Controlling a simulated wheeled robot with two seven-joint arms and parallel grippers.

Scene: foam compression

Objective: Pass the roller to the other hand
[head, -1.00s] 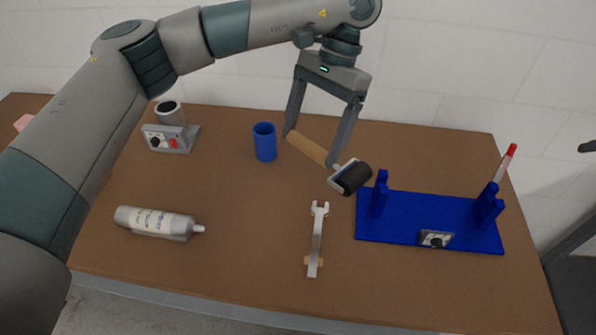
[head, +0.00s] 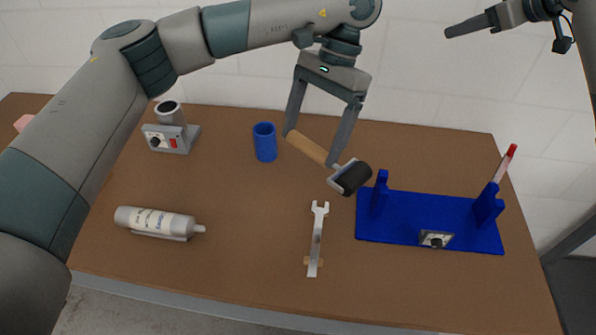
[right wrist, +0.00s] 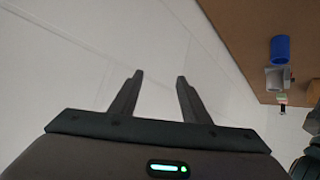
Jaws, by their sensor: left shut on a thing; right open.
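The roller (head: 349,177) has a light wooden handle and a black cylinder head. It is held above the table by my left gripper (head: 311,149), whose fingers are shut on the wooden handle. The black head points to the lower right, near the blue stand. My right gripper (head: 452,33) is in the upper right of the head view, well apart from the roller. In the right wrist view its two fingers (right wrist: 159,76) are spread with nothing between them. The roller does not show in the right wrist view.
The brown table (head: 240,225) carries a blue cup (head: 265,142), a grey device (head: 172,137), a white bottle (head: 155,221), a wrench (head: 317,240) and a blue stand (head: 405,225) with upright posts. A red-tipped stick (head: 505,162) leans up at the stand's right post.

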